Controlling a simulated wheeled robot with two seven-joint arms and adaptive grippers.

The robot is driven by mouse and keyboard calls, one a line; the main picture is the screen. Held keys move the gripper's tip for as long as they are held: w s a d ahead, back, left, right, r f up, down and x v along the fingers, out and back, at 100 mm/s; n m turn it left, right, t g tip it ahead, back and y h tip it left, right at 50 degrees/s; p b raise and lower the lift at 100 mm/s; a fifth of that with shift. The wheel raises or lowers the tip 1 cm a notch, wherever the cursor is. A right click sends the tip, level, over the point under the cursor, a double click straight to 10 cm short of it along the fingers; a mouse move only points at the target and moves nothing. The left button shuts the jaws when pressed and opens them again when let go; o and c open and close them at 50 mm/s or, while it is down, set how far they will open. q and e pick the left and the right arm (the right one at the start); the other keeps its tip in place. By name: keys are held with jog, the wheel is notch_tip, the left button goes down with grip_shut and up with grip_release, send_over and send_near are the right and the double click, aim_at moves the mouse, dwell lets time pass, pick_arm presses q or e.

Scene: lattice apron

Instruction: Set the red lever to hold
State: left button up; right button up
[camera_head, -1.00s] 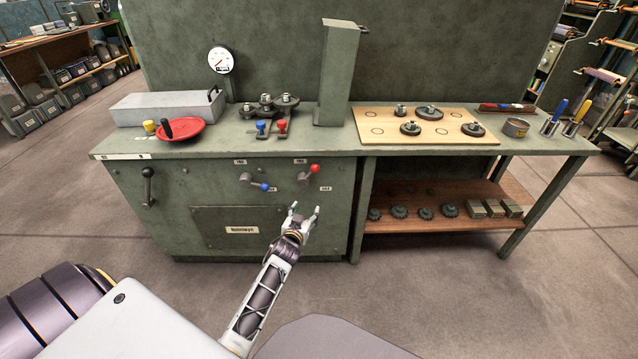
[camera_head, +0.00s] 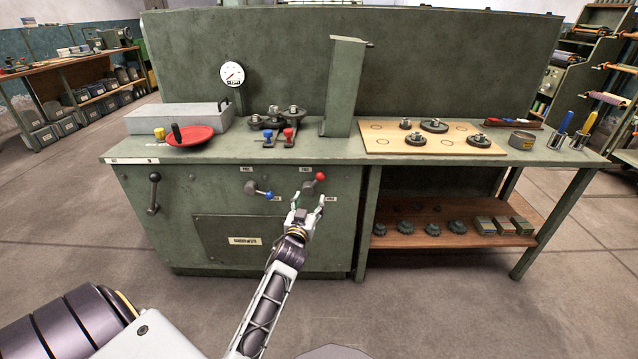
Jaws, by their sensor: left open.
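The red lever (camera_head: 314,184) is on the front panel of the green machine, its red knob up and to the right of its pivot. Small white labels sit above it and to its lower right; their text is too small to read surely. The blue lever (camera_head: 259,190) is to its left, its knob pointing right and slightly down. My left gripper (camera_head: 309,203) is open and empty, with its fingertips just below the red lever in the picture. I cannot tell whether it touches the lever. My right gripper is not in view.
A black-knobbed lever (camera_head: 154,192) is at the panel's left. The bench top (camera_head: 350,150) above juts out and carries a red dish (camera_head: 190,139), gears and a wooden board (camera_head: 450,146). A lower shelf (camera_head: 400,239) with parts is to the right. The floor in front is clear.

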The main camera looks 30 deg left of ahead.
pick_arm(q)
jog(key=shift+w, duration=0.1)
jog(key=b, duration=0.2)
send_near(318, 179)
jog(key=shift+x, duration=2.95)
jog(key=shift+b+x, duration=0.55)
jog(key=shift+x, duration=0.95)
jog(key=shift+w, duration=0.25)
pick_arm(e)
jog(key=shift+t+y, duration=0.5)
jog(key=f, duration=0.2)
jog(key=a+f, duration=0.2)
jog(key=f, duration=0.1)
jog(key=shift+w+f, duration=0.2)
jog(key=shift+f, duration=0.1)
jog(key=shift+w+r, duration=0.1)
